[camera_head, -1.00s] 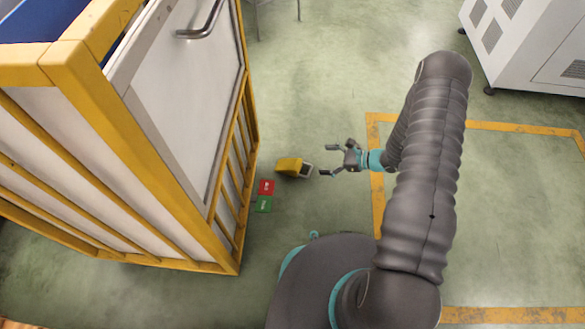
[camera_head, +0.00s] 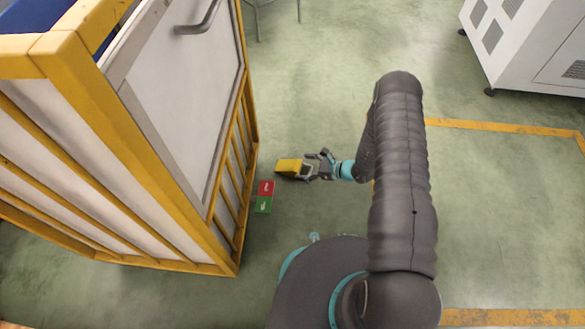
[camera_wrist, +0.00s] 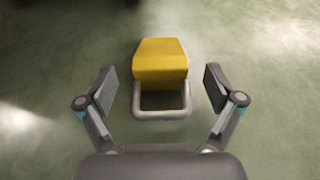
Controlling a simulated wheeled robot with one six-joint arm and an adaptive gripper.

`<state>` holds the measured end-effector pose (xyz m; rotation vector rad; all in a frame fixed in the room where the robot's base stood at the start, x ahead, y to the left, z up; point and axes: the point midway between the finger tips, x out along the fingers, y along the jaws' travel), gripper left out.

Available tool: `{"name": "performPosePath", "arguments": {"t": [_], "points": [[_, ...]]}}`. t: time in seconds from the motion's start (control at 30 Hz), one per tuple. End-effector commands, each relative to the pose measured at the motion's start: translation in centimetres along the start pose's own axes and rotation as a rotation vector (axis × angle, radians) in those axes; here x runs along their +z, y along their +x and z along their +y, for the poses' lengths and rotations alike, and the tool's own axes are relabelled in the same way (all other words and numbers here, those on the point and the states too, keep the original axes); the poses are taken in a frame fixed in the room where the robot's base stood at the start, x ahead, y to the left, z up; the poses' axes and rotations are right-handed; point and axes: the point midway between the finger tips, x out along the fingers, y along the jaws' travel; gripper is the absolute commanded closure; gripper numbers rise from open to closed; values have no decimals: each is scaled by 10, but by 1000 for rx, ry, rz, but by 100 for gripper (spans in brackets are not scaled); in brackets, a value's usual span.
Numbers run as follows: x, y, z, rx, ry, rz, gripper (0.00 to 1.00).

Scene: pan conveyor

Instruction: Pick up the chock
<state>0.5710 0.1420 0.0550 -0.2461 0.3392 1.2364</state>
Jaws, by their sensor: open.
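The chock (camera_head: 289,166) is a yellow wedge-like block with a grey loop handle, lying on the green floor just right of the yellow-framed cart. In the wrist view the chock (camera_wrist: 160,62) is centred ahead, its handle nearer to me. My gripper (camera_head: 309,167) is at the handle end of the chock. In the wrist view my gripper (camera_wrist: 160,90) is open, with one finger on each side of the handle and a gap on both sides. The fingers do not touch the chock.
The tall cart (camera_head: 245,125) with yellow frame and white panels stands close on the left. A red and green plate (camera_head: 264,197) lies on the floor below the chock. A white cabinet (camera_head: 540,45) stands at the far right. The floor between is clear.

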Motion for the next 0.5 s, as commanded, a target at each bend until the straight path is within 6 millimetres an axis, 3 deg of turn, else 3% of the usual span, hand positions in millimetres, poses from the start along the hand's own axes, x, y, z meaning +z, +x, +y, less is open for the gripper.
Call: {"name": "performPosePath", "arguments": {"t": [0.3, 0.5], "points": [[2, 42, 1, 3, 0, 0, 8], [3, 49, 0, 1, -1, 0, 8]]}}
